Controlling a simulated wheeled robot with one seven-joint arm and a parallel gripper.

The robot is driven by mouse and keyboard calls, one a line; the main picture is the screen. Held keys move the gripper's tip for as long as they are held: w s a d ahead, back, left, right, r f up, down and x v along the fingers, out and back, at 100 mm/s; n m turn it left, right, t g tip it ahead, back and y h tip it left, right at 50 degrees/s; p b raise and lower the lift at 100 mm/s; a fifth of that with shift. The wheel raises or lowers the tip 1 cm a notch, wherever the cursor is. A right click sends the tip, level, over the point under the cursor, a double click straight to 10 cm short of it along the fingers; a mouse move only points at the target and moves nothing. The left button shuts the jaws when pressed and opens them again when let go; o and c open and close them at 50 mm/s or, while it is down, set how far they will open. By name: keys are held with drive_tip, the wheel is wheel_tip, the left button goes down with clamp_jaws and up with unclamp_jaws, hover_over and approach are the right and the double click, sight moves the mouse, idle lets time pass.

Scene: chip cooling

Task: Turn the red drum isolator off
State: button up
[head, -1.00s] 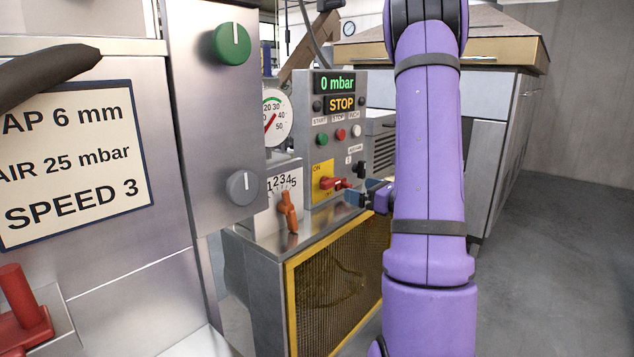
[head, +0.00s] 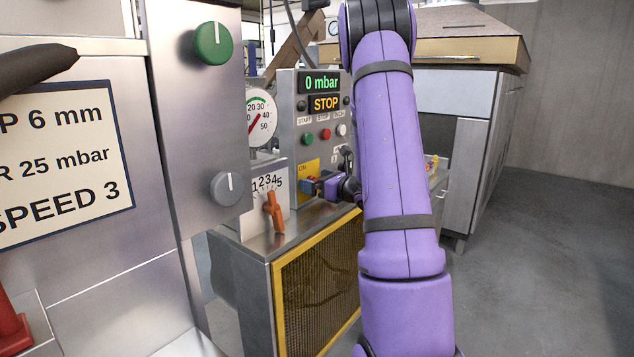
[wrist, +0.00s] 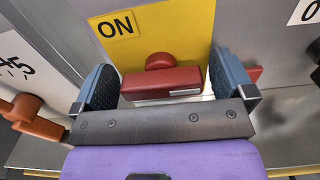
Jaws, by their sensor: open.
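The red drum isolator (wrist: 160,80) shows in the wrist view on its yellow plate (wrist: 190,28). Its red handle lies roughly level across the plate, and the word ON is printed at the plate's upper left. My gripper (wrist: 160,85) is open, with one blue-grey finger on each side of the handle. Whether either finger touches it I cannot tell. In the head view my gripper (head: 318,187) is at the panel and hides most of the isolator; part of the yellow plate (head: 305,169) shows above it.
Left of the isolator is an orange lever (head: 274,212) on a numbered scale. Above it are the panel buttons (head: 325,135) and a display (head: 326,103) reading STOP. A yellow-framed mesh guard (head: 318,280) is below. Clear floor (head: 540,240) lies to the right.

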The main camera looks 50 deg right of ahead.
drive_tip(key=c, duration=0.8)
drive_tip(key=shift+n, duration=0.4)
drive_tip(key=n, duration=0.3)
drive_tip(key=shift+a+n, duration=0.15)
drive_tip(key=shift+n, duration=0.15)
drive_tip(key=n, duration=0.4)
drive_tip(key=shift+a+f+n, duration=0.1)
drive_tip(key=shift+f+n, duration=0.05)
drive_tip(key=shift+n, duration=0.15)
drive_tip(key=n, duration=0.4)
drive_tip(key=shift+a+f, duration=0.1)
drive_tip(key=shift+f, duration=0.05)
drive_tip(key=shift+f+n, duration=0.15)
drive_tip(key=shift+n, duration=2.35)
